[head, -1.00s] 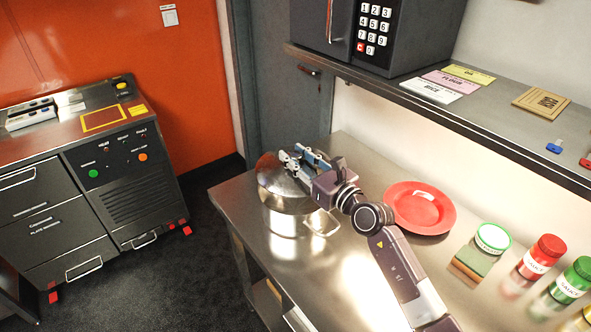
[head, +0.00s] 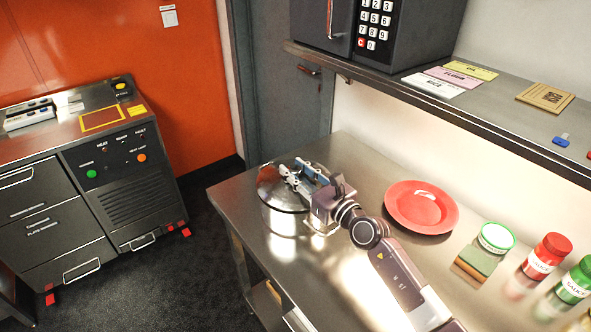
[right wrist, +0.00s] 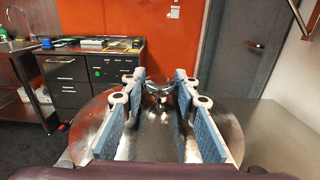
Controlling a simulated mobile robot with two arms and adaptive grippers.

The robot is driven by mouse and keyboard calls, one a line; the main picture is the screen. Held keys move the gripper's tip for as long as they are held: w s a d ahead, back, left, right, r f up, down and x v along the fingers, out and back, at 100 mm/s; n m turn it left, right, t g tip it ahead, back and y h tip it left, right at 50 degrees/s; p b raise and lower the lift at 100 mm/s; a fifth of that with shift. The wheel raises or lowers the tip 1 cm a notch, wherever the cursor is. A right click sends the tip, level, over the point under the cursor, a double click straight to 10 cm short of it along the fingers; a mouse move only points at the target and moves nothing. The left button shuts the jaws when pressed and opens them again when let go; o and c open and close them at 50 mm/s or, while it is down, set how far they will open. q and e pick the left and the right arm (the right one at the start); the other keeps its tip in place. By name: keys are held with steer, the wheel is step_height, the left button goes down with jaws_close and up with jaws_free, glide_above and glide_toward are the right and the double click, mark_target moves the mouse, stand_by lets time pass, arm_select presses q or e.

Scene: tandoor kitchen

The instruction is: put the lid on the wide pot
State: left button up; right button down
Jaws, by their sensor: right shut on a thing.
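The wide pot (head: 283,222), a shiny steel pot with a side handle, stands on the left end of the steel table in the head view. The round steel lid (head: 271,191) lies over its mouth, looking about level and on or very close to the rim. My right gripper (head: 290,172) is above the lid and shut on its knob. In the right wrist view, the blue finger pads (right wrist: 160,92) close around the dark knob (right wrist: 158,88), with the lid (right wrist: 88,122) spread beneath. The far rim is partly hidden. My left gripper is out of view.
A red plate (head: 421,207) lies right of the pot. A green-lidded jar (head: 496,238), a red-capped bottle (head: 546,256) and a green-capped bottle (head: 575,280) stand further right. A shelf (head: 470,118) with a keypad appliance (head: 400,35) overhangs the table's back.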

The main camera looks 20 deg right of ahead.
steer(key=c, duration=1.5)
jaws_free()
steer(key=shift+r, duration=0.1)
steer(key=shift+r, duration=0.2)
steer(key=shift+r+p, duration=0.4)
steer(key=shift+p, duration=0.1)
steer(key=b+v, duration=0.2)
steer(key=v, duration=1)
steer(key=shift+s, duration=0.1)
